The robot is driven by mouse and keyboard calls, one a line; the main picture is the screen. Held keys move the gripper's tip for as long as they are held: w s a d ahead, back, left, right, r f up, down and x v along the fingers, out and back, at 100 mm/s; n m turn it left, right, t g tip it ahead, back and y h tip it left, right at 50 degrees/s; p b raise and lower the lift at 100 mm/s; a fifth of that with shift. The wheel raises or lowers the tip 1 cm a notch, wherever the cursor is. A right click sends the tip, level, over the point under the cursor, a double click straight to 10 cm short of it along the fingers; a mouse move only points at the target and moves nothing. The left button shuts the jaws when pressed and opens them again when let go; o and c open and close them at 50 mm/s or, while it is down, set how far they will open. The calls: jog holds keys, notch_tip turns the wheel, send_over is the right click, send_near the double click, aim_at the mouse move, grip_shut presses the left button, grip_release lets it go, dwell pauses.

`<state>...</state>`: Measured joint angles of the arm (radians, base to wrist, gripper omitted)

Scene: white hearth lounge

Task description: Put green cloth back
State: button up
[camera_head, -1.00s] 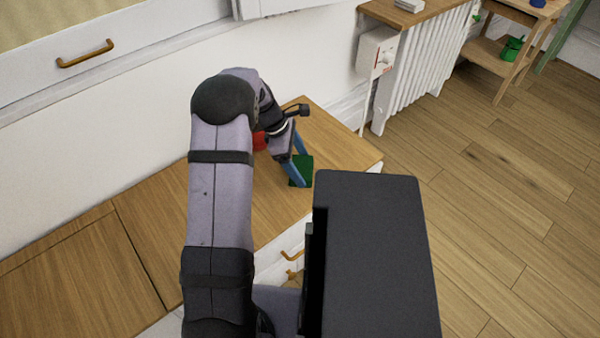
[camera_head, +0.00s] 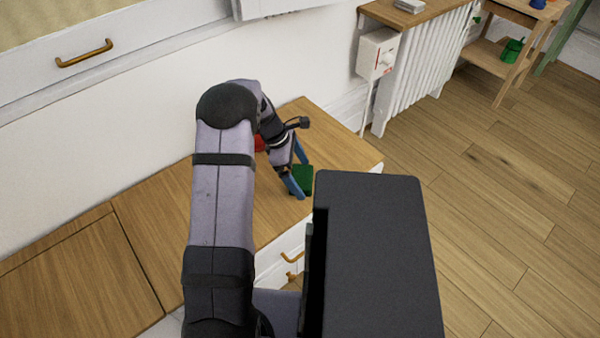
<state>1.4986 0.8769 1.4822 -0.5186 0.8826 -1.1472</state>
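The green cloth (camera_head: 303,178) looks like a small dark green folded square. It lies on the wooden cabinet top, near its front edge towards the right end. My gripper (camera_head: 303,178) has two blue fingers pointing down at the cloth, one on its far side and one on its near left side. The fingers stand apart, with the cloth showing between them. I cannot tell whether they touch it. Part of the cloth is hidden by the near finger.
A red object (camera_head: 260,142) is partly hidden behind my arm on the cabinet top (camera_head: 150,215). A white wall is close behind. A radiator (camera_head: 428,68) and a wooden shelf stand (camera_head: 490,50) with a green item are at the upper right. The floor (camera_head: 500,220) at the right is clear.

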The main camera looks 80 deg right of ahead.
jog(key=shift+r, duration=0.1)
jog(key=p+v, duration=0.2)
jog(key=v, duration=1)
jog(key=shift+p, duration=0.4)
jog(key=shift+r, duration=0.1)
jog(key=w+a+r+t+h, duration=0.1)
jog(key=w+a, duration=0.3)
jog(key=w, duration=0.4)
jog(key=w+a+r, duration=0.1)
jog(key=w+a, duration=0.3)
jog(key=w, duration=0.4)
jog(key=w+a+t, duration=0.2)
jog(key=w+a, duration=0.9)
jog(key=a, duration=0.4)
jog(key=s+a, duration=0.1)
jog(key=a, duration=1.2)
jog(key=s+a+t+y, duration=0.1)
jog(key=s+a, duration=0.1)
jog(key=a, duration=1)
jog(key=shift+s+a+f+t, duration=0.2)
jog(key=shift+s+a+t, duration=0.1)
jog(key=shift+a, duration=0.1)
